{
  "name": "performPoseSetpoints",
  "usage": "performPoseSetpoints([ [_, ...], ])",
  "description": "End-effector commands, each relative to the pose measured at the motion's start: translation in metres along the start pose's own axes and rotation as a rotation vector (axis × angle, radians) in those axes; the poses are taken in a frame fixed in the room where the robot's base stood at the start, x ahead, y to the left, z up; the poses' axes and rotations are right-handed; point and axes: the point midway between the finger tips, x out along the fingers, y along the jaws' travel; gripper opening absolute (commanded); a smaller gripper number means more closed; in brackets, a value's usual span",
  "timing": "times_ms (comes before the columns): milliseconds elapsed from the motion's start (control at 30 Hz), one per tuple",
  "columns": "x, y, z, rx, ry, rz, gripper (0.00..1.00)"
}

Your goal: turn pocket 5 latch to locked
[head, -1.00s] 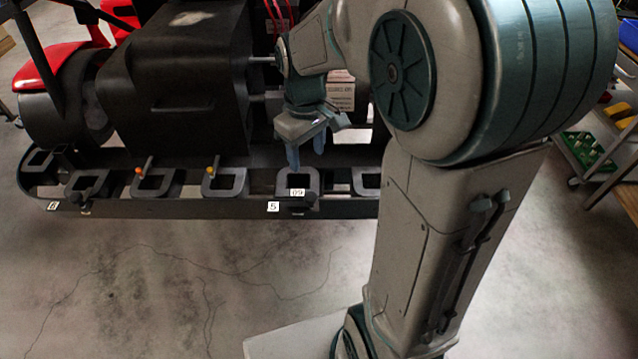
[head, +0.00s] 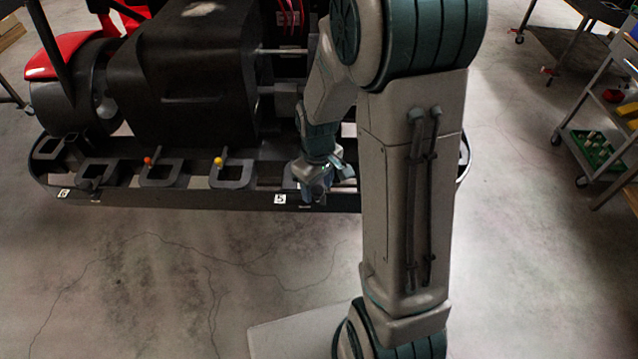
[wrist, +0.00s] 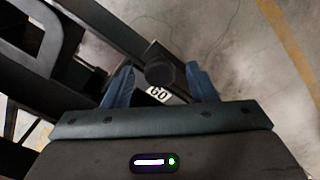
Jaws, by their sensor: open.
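The pocket 5 label (head: 280,198) is on the front rail of the black kart stand in the head view. My gripper (head: 315,192) is just right of it, low over the pocket there, and hides most of that pocket. In the wrist view a round black knob (wrist: 160,72), which looks like the latch, sits between the two blue fingers of my gripper (wrist: 160,80). The fingers are apart, one on each side of the knob, and I cannot tell whether either touches it. A small white number tag (wrist: 158,93) lies beside the knob, partly hidden.
A large black block (head: 185,90) stands behind the pockets. The floor (head: 200,270) in front is clear. A trolley (head: 590,150) stands at the right.

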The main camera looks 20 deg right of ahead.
Motion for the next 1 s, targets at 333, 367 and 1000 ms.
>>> performPoseSetpoints([
  [333, 0.0001, 0.0000, -0.0001, 0.000, 0.000, 0.000, 0.16],
  [367, 0.0001, -0.0001, -0.0002, 0.000, 0.000, 0.000, 0.08],
  [1000, 0.0012, 0.0001, -0.0006, 0.200, 0.002, 0.001, 0.08],
])
